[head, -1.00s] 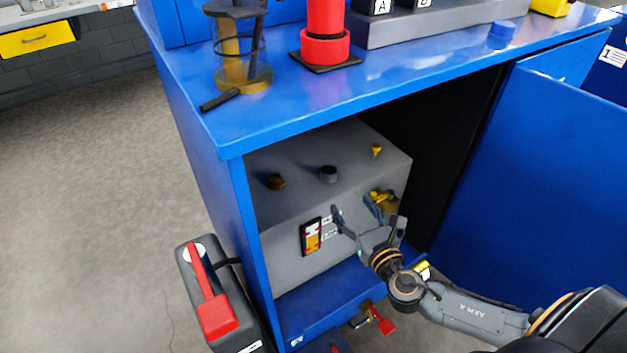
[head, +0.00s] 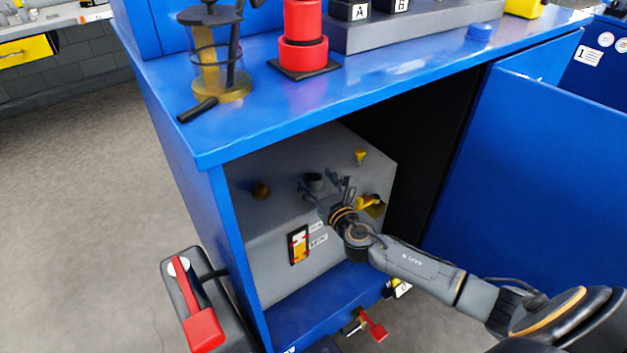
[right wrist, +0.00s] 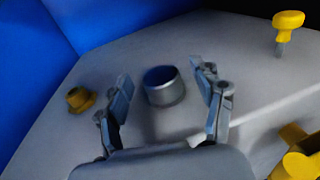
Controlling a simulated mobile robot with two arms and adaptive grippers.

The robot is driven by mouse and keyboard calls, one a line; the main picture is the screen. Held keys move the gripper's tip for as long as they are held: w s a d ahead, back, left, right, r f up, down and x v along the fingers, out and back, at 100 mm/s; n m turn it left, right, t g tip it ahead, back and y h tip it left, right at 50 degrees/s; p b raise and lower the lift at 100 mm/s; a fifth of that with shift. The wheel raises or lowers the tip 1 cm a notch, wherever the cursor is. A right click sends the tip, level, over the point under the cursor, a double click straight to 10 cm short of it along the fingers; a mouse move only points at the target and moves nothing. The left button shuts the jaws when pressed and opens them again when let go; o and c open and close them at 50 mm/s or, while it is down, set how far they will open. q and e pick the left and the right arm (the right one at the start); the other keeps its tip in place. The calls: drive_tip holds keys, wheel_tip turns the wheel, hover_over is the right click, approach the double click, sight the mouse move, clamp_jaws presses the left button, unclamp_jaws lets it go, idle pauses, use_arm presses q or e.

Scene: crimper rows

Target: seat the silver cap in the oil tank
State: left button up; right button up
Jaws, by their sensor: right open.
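The oil tank (head: 275,230) is a grey box inside the blue cabinet. The silver cap (right wrist: 163,87), a short silver cylinder with a dark top, stands upright on the tank's top face. In the head view the cap (head: 314,179) is partly hidden by my gripper. Whether it is fully down in the tank cannot be told. My right gripper (head: 322,184) is open over the tank top. In the right wrist view its fingers (right wrist: 165,80) are on either side of the cap, with gaps showing on both sides. My left gripper is not in view.
A brass plug (right wrist: 80,99) and a yellow knob (right wrist: 287,28) stand on the tank top, with a yellow valve (head: 371,205) at the tank's right. The cabinet's top (head: 330,95) overhangs the tank. The open door (head: 540,180) is at the right.

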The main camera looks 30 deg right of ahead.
drive_tip(key=c, duration=0.9)
drive_tip(key=shift+o, duration=0.2)
drive_tip(key=shift+r, duration=0.2)
